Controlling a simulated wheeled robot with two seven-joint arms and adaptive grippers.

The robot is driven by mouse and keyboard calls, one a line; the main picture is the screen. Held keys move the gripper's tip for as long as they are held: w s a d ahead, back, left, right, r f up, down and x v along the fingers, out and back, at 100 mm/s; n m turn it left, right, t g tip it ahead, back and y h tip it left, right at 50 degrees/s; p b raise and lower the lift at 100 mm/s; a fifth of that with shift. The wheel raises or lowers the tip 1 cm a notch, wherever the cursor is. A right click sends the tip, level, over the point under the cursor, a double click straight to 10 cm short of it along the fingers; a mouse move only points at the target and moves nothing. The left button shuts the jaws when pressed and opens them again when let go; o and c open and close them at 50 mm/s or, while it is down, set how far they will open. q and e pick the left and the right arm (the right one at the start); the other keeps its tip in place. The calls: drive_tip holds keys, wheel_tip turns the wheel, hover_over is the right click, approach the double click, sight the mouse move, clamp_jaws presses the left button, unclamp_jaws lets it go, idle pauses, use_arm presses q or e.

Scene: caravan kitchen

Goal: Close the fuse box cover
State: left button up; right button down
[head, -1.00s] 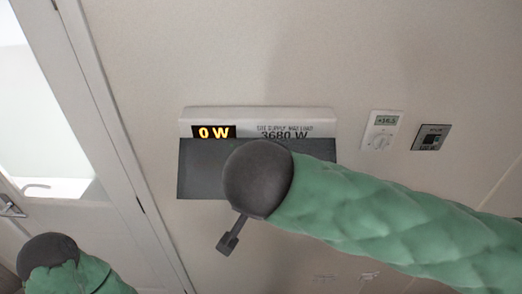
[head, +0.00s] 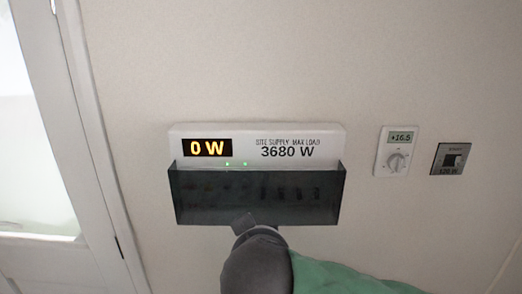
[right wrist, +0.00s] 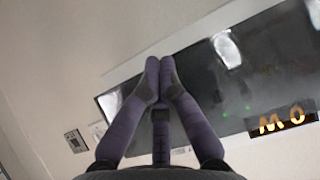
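The fuse box (head: 257,143) is a white housing on the wall with a lit "0 W" display and "3680 W" lettering. Its cover (head: 215,208) is a dark see-through panel over the lower part, with the switches showing dimly behind it. I cannot tell whether it sits fully flush. My right gripper (head: 243,221) is at the cover's lower edge, just left of centre, partly hidden by its own wrist. In the right wrist view its fingers (right wrist: 160,68) are together with nothing between them, in front of the glossy cover (right wrist: 205,75). My left gripper is out of view.
A thermostat (head: 394,151) and a small dark wall panel (head: 451,158) are to the right of the fuse box. A door frame (head: 98,150) runs along the left. The wall around the box is otherwise clear.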

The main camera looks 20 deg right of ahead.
drive_tip(key=shift+b+x, duration=1.45)
drive_tip(key=shift+x, duration=0.5)
drive_tip(key=shift+f, duration=0.1)
